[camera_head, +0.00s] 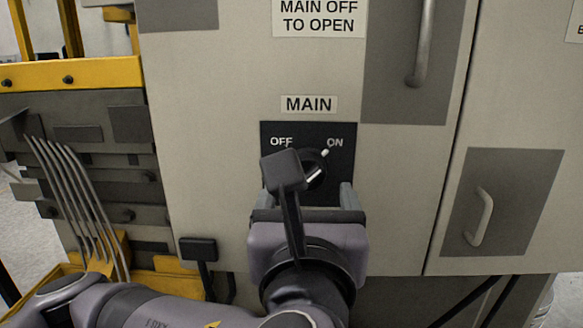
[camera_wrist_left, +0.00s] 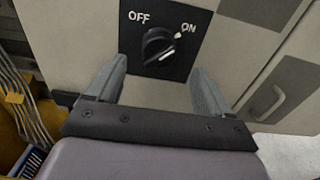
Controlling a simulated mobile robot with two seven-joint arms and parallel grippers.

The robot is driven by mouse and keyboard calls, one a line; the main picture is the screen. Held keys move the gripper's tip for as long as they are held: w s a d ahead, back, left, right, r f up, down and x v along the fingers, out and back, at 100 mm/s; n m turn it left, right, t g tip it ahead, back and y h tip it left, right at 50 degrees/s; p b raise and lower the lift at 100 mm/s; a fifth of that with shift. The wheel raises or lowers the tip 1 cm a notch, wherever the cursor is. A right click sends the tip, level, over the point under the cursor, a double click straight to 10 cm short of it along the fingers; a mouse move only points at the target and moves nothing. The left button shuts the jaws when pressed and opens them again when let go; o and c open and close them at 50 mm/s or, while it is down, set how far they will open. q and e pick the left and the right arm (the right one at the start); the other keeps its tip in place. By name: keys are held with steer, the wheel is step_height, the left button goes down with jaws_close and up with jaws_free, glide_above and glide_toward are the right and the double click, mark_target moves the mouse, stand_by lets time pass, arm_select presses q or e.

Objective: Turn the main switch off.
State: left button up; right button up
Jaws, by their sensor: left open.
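The main switch (camera_head: 314,172) is a black rotary knob with a white pointer mark, set on a black plate (camera_head: 341,165) labelled OFF at left and ON at right. Its mark points up and right toward ON. The knob also shows in the left wrist view (camera_wrist_left: 160,46). My left gripper (camera_head: 313,190) is in front of the plate, its two grey fingers (camera_wrist_left: 157,75) open and pointing at the panel, one to each side below the knob. Nothing is between them in the wrist view. The wrist camera's mount partly covers the plate and knob in the head view. My right gripper is out of view.
The beige cabinet (camera_head: 215,150) carries a MAIN label (camera_head: 308,104) and a MAIN OFF TO OPEN sign (camera_head: 318,18). Door handles stick out at upper right (camera_head: 421,45) and lower right (camera_head: 480,217). Yellow and grey machinery with several bent grey bars (camera_head: 75,195) stands at left.

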mark_target(307, 171)
arm_select(q)
steer(key=w+p, duration=0.1)
steer(key=w, duration=0.6)
steer(key=shift+r, duration=0.1)
steer(key=c, duration=1)
